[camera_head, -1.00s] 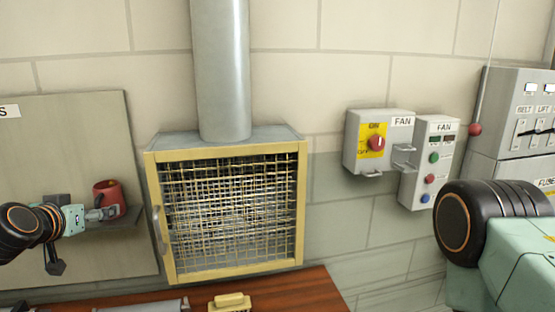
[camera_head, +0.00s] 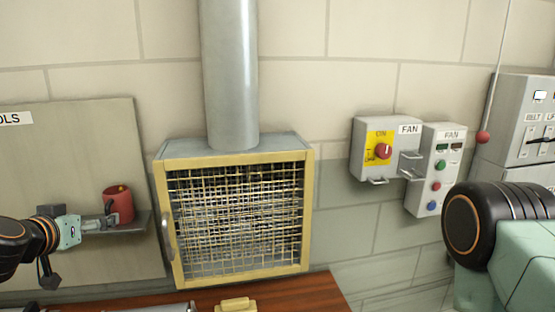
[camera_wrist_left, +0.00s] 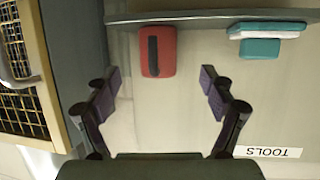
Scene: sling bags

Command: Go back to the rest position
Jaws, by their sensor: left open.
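A red mug (camera_head: 119,205) stands on a small grey shelf (camera_head: 136,226) on the tools board at the left of the head view. My left gripper (camera_head: 106,221) is at the near left side of the mug, with its fingers toward the mug. In the left wrist view the gripper (camera_wrist_left: 160,80) is open and empty. The red mug (camera_wrist_left: 157,51) lies beyond its fingertips there, apart from them. The right gripper is not in view; only a part of my right arm shows at the right edge of the head view.
A yellow-framed mesh cabinet (camera_head: 164,213) is just right of the shelf. A wooden surface (camera_head: 290,293) with a yellow object (camera_head: 236,305) is below. Fan boxes (camera_head: 386,150) are on the right wall. Teal and white items (camera_wrist_left: 262,47) show in the left wrist view.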

